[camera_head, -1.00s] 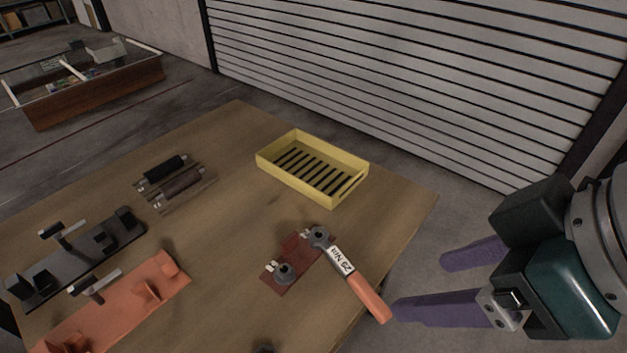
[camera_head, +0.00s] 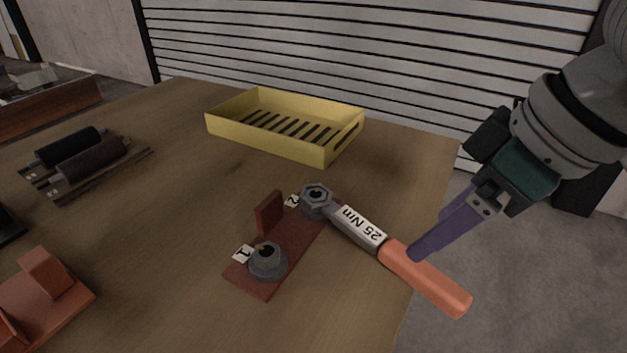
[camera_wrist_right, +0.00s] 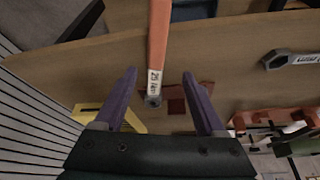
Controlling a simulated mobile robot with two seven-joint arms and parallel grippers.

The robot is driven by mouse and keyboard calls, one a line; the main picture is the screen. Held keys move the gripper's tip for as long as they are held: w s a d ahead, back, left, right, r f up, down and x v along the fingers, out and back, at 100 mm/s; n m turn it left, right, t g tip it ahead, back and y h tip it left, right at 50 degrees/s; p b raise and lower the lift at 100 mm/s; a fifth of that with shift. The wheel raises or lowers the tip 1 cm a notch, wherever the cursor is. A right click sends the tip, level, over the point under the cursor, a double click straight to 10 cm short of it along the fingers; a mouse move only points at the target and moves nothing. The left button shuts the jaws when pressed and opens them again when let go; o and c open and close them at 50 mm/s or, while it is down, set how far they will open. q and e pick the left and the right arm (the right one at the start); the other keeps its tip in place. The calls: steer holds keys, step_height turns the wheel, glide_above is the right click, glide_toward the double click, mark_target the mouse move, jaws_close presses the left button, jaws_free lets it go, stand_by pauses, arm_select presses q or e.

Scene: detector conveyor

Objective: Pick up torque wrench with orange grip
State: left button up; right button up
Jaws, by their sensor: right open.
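The torque wrench with orange grip (camera_head: 425,279) lies on the table with its ring head at the spot marked 2 of a dark red holder (camera_head: 262,290). Its label reads 25 Nm, and its grip reaches over the table edge at right. My right gripper (camera_head: 418,250) comes down from the upper right, fingertips close to the grip. In the right wrist view my open purple fingers (camera_wrist_right: 158,78) lie on either side of the wrench's line, with the orange grip (camera_wrist_right: 158,32) running up between them. Contact cannot be told. My left gripper is not in view.
A yellow slotted tray (camera_head: 270,140) stands behind the holder. Dark rollers (camera_head: 85,160) lie at the left, and an orange fixture (camera_head: 45,295) at lower left. Another wrench (camera_wrist_right: 290,60) shows in the right wrist view. The table between is clear.

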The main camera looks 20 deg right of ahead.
mark_target(375, 240)
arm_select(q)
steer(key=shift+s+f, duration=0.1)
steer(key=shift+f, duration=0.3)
arm_select(e)
steer(key=x, duration=0.2)
steer(key=shift+a+f, duration=0.1)
steer(key=shift+f, duration=0.2)
arm_select(q)
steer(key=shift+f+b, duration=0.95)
steer(key=shift+b, duration=0.25)
arm_select(e)
steer(key=x, duration=0.5)
steer(key=shift+w+d+f, duration=0.2)
steer(key=shift+d+f, duration=0.1)
steer(key=shift+d, duration=0.05)
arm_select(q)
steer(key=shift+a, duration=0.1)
arm_select(e)
steer(key=shift+c, duration=0.4)
steer(key=c, duration=0.7)
jaws_close()
steer(key=shift+r, duration=0.1)
